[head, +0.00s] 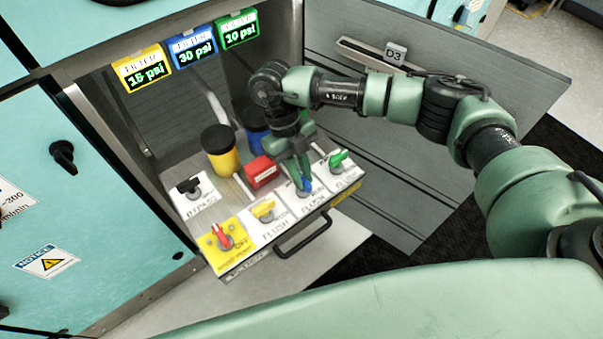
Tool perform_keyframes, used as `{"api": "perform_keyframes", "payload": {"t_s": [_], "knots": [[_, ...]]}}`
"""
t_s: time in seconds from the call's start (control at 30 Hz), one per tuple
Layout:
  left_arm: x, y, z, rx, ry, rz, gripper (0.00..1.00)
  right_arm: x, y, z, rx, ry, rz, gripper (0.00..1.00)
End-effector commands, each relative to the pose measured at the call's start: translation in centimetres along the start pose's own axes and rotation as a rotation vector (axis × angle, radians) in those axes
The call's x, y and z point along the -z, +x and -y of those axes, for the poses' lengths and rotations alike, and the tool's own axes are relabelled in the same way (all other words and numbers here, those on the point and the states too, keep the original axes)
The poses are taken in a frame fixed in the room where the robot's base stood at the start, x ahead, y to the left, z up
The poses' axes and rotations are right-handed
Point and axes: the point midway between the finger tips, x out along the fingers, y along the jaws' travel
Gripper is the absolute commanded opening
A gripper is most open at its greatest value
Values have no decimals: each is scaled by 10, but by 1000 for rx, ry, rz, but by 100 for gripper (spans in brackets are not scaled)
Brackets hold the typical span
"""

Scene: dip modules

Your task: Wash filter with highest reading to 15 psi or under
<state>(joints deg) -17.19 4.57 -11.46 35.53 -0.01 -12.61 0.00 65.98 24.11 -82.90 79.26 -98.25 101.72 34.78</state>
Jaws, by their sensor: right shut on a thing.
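Three displays hang at the back of the open bay: yellow reads 15 psi (143,70), blue reads 30 psi (191,48) and green reads 10 psi (238,30). My right gripper (303,183) points down and is shut on the blue flush knob (306,186), partly hiding it. The yellow flush knob (263,210) is to its left and the green flush knob (338,159) to its right. A yellow filter with a black top (222,158) stands behind; the blue filter (254,132) is partly hidden by my arm. My left gripper is out of view.
A red knob (222,236) on a yellow plate marked OFF and a black bypass handle (188,185) are at the panel's left. A red box (262,172) sits behind the flush knobs. A drawer handle (303,236) is in front. The D3 door (500,75) stands open at right.

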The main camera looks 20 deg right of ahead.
Motion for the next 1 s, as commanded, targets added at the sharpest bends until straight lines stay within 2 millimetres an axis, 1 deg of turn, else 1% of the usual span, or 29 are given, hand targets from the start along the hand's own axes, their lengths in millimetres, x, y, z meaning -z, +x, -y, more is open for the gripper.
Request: {"api": "perform_keyframes", "payload": {"t_s": [0.1, 0.13, 0.17, 0.2, 0.47, 0.57, 0.67, 0.9, 1.0], "knots": [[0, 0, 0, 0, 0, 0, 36, -1, -2, 0, 1, -2, 4, 0], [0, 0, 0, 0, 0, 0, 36, -1, -2, 0, 1, -2, 4, 23], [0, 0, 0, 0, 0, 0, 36, -1, -1, 0, 1, -2, 4, 31], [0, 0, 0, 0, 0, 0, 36, 0, -1, 0, 1, -1, 3, 36], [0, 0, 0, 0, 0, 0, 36, 0, -1, 0, 1, -1, 1, 36], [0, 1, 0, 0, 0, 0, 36, -1, -5, 0, 0, 0, 3, 36], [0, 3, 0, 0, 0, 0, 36, -1, -17, 0, 2, 0, 5, 36], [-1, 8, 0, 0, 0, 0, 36, -1, -58, 0, 1, -1, 4, 36], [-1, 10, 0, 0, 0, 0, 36, -1, -70, 0, 2, -1, 4, 36]]}}
